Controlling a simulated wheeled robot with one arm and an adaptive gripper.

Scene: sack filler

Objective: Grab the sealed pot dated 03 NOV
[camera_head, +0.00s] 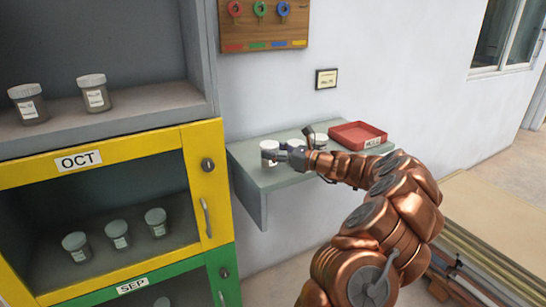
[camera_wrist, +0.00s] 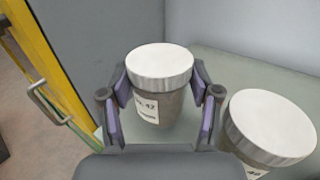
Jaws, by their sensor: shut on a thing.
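In the wrist view a grey pot (camera_wrist: 160,88) with a white lid stands between the two fingers of my gripper (camera_wrist: 163,92), which is shut on it. Its white label is partly hidden by a finger; it seems to end in "42", and I cannot read a date. A second white-lidded pot (camera_wrist: 268,130) stands to the right, apart from the held one. In the head view my gripper (camera_head: 277,155) is at the left end of the grey wall shelf (camera_head: 262,183), where the held pot (camera_head: 267,147) shows partly.
A red tray (camera_head: 357,134) lies on the shelf's right part. The cabinet has a yellow OCT door (camera_head: 120,150) and a green SEP door (camera_head: 218,268), with several lidded pots (camera_head: 157,222) inside. Two pots (camera_head: 94,92) stand in the open upper compartment. A key board (camera_head: 265,22) hangs above.

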